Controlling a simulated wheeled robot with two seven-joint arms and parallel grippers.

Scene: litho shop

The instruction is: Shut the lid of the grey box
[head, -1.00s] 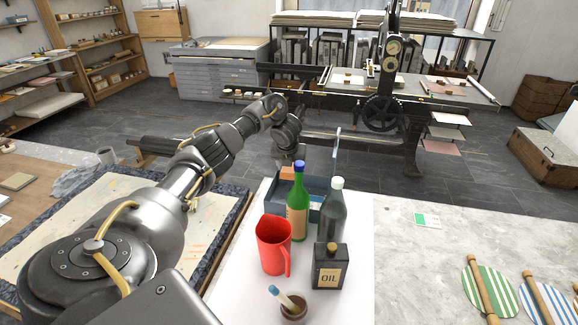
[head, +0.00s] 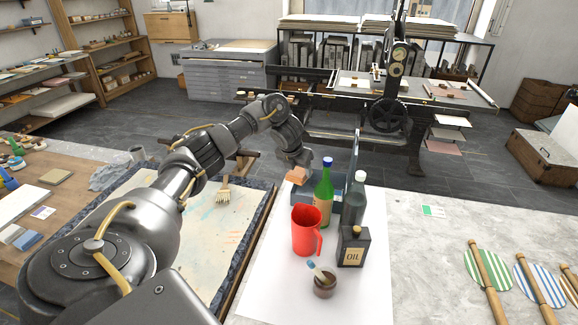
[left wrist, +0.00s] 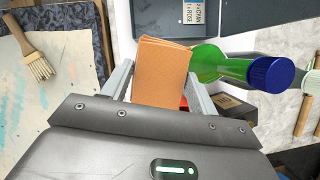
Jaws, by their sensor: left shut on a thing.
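The grey box (head: 305,192), blue-grey in colour, stands behind the bottles on the white sheet. In the left wrist view a dark box surface (left wrist: 245,20) with a lettered label (left wrist: 193,12) shows at the top. My left gripper (head: 298,170) is shut on an orange-brown block (head: 299,176), above the box's left part. The block (left wrist: 160,75) sits between both fingers in the left wrist view. The bottles hide much of the box. My right gripper is not in view.
A brush (head: 223,190) lies left.

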